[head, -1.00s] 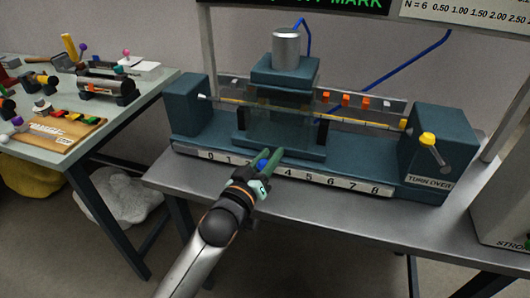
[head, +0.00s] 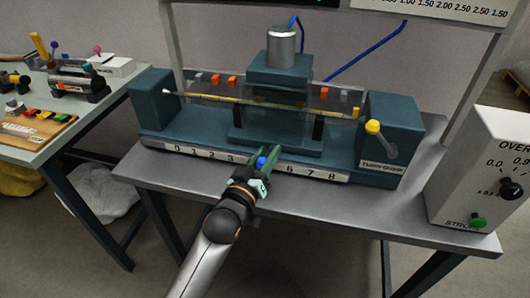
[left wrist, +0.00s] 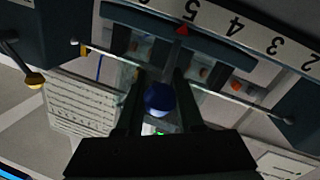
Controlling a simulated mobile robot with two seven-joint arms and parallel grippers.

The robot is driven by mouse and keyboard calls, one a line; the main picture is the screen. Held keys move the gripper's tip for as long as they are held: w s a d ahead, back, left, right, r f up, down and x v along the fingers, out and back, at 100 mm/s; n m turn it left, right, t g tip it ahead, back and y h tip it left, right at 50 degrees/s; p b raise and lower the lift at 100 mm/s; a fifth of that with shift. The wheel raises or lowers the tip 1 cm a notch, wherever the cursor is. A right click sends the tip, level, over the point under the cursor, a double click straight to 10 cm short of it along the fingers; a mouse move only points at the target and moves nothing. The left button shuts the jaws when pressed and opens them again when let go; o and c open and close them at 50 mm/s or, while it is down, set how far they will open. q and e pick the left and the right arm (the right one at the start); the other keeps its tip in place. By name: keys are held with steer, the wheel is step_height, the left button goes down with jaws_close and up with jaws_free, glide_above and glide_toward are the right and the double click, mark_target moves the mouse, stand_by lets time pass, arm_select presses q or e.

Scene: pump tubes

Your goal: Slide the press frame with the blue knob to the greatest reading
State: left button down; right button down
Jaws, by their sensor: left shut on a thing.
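The press frame (head: 279,78) is a dark teal block with a grey metal cylinder on top, standing over a clear tube on a long teal bench unit. Its blue knob (head: 261,162) sits at the front, also seen in the left wrist view (left wrist: 159,97). My left gripper (head: 264,167) is shut on the blue knob. The number scale (head: 203,154) runs 0 to 8 along the front; my gripper hides its middle. My right gripper is not in view.
The teal end block (head: 392,125) at the right carries a yellow-knobbed crank (head: 374,127). A white box (head: 480,165) with a black dial and green button stands further right. A side table (head: 60,150) with tools is at the left. The bench front is clear.

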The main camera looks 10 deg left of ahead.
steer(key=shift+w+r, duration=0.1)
arm_select(q)
steer(key=c, duration=0.5)
jaws_free()
steer(key=shift+c, duration=0.2)
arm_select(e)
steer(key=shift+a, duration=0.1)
arm_select(q)
steer(key=shift+s+a+p, duration=0.1)
steer(key=shift+s+p, duration=0.3)
steer(key=shift+s, duration=0.15)
steer(key=s+p, duration=0.1)
steer(key=s, duration=0.1)
steer(key=s+p, duration=0.1)
steer(key=s, duration=0.1)
steer(key=shift+a+r, duration=0.1)
steer(key=shift+a, duration=0.3)
steer(key=p, duration=0.3)
glide_toward(259, 166)
steer(key=w, duration=0.2)
steer(key=shift+s+d+b, duration=0.2)
steer(key=shift+d+b, duration=0.05)
steer(key=shift+b, duration=0.05)
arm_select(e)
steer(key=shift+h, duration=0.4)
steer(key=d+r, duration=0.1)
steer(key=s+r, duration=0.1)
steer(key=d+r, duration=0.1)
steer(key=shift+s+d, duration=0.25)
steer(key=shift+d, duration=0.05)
